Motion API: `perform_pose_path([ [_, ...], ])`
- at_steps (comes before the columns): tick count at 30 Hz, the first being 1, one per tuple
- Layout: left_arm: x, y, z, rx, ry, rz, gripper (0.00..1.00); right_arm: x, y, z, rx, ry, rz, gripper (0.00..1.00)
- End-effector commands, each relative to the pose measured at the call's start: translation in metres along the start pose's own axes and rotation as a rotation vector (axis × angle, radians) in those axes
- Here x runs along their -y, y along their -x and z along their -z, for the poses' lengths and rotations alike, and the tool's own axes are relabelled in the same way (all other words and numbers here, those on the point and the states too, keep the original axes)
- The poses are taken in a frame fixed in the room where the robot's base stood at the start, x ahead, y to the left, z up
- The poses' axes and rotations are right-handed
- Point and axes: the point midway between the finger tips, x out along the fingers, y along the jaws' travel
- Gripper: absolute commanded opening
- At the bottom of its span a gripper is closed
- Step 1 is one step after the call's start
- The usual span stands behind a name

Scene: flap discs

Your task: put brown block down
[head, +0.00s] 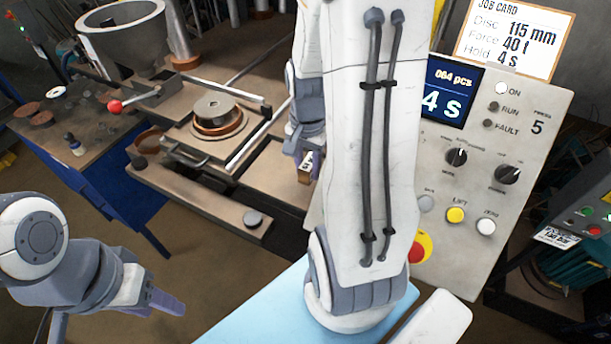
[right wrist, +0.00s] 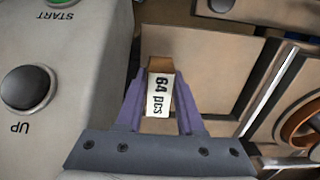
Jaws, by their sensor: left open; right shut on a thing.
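A small brown block (right wrist: 159,64) with a white "64 pcs" label is between the fingers of my right gripper (right wrist: 160,105), which is shut on it. In the head view the block (head: 304,175) shows small beside the press, partly hidden behind my right arm, with my right gripper (head: 306,158) above it. In the right wrist view the block is over the brown press surface, beside the grey button panel; I cannot tell whether it touches anything below. My left gripper (head: 165,302) is open and empty at the lower left, away from the block.
The press bench (head: 215,207) holds a round mould (head: 217,113) and a lever with a red knob (head: 115,107). A control panel (head: 480,190) with a display stands at right. A blue side table (head: 95,180) carries discs and a small bottle. A light blue surface (head: 270,318) is at the front.

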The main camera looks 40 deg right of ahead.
Motion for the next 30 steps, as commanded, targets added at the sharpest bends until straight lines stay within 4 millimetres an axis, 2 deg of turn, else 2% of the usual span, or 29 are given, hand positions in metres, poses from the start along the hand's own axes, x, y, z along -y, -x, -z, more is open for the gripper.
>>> perform_pose_path([
  [12, 0.000, 0.002, 0.000, 0.000, 0.000, 0.000, 0.50, 0.000, -0.045, -0.001, 0.001, 0.001, -0.001, 0.00],
  [24, 0.000, -0.002, 0.000, 0.000, 0.000, 0.000, 0.50, 0.000, -0.051, 0.000, -0.001, 0.000, 0.001, 0.00],
  [25, 0.000, -0.001, 0.000, 0.000, 0.000, 0.000, 0.50, 0.000, -0.050, 0.000, -0.001, 0.000, 0.001, 0.48],
  [26, 0.000, -0.001, 0.000, 0.000, 0.000, 0.000, 0.50, 0.000, -0.049, 0.000, -0.001, 0.000, 0.001, 0.60],
  [27, 0.000, -0.001, 0.000, 0.000, 0.000, 0.000, 0.50, 0.000, -0.049, 0.000, -0.001, 0.000, 0.001, 0.67],
  [30, 0.000, -0.001, 0.000, 0.000, 0.000, 0.000, 0.50, 0.000, -0.049, 0.000, -0.001, 0.000, 0.001, 0.67],
])
